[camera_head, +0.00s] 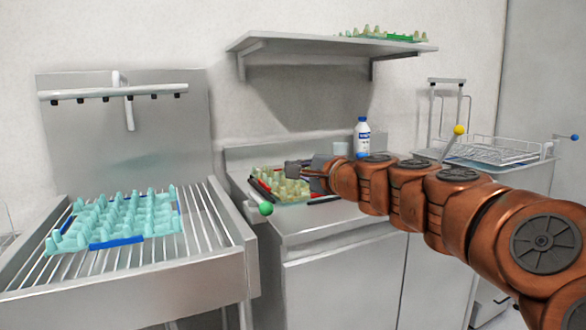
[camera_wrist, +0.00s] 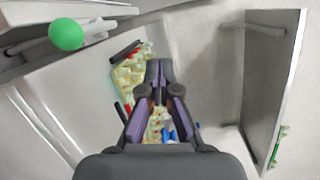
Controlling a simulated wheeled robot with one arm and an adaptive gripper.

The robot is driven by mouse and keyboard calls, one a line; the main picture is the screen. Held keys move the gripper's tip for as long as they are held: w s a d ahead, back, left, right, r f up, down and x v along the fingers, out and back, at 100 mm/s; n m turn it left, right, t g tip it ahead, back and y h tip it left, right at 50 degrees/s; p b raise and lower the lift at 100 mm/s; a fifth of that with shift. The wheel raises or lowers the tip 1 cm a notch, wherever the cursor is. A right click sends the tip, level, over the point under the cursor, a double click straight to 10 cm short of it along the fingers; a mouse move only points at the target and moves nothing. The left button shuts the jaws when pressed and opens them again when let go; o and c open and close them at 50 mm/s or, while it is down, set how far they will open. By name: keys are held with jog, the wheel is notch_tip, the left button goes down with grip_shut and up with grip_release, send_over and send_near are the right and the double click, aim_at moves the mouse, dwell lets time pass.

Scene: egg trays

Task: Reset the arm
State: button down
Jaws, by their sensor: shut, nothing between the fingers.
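My arm reaches in from the right in the camera_head view, over the steel counter. My gripper (camera_head: 293,168) is above and just behind the cream egg tray on that counter. In the camera_wrist view my gripper (camera_wrist: 159,68) points over the cream egg tray (camera_wrist: 130,72), which its fingers partly cover. The fingers are shut with nothing between them. The cream tray (camera_head: 266,176) has red and black edge pieces beside it. I cannot tell the exact height of the gripper above it.
A teal egg tray (camera_head: 105,222) lies on the slatted rack at left. A wall shelf (camera_head: 310,45) holds another egg tray (camera_head: 385,37). A white bottle (camera_head: 362,137) stands behind my arm. A green knob (camera_head: 266,208) sticks out at the counter's left. A wire basket (camera_head: 500,150) is at right.

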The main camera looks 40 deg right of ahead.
jog(key=s+a+f+n+g+y+p, duration=0.1)
jog(key=s+a+n+g+y+p, duration=0.15)
jog(key=a+n+p, duration=0.65)
jog(key=s+a+f+n+g+y+p, duration=0.15)
jog(key=a+g, duration=0.25)
jog(key=a, duration=1.1)
jog(key=s+a+f+n+g+p, duration=0.35)
jog(key=s+a+g+p, duration=0.3)
jog(key=s+p, duration=0.25)
jog(key=s+d+n+g+h+p, duration=0.2)
jog(key=s+p, duration=0.3)
jog(key=s, duration=0.4)
jog(key=s+d+n+g+h+p, duration=0.3)
jog(key=s+n+g+p, duration=0.1)
jog(key=s, duration=0.5)
jog(key=shift+s+d+r+p, duration=0.2)
jog(key=shift+s+r+p, duration=0.2)
jog(key=shift+p, duration=0.4)
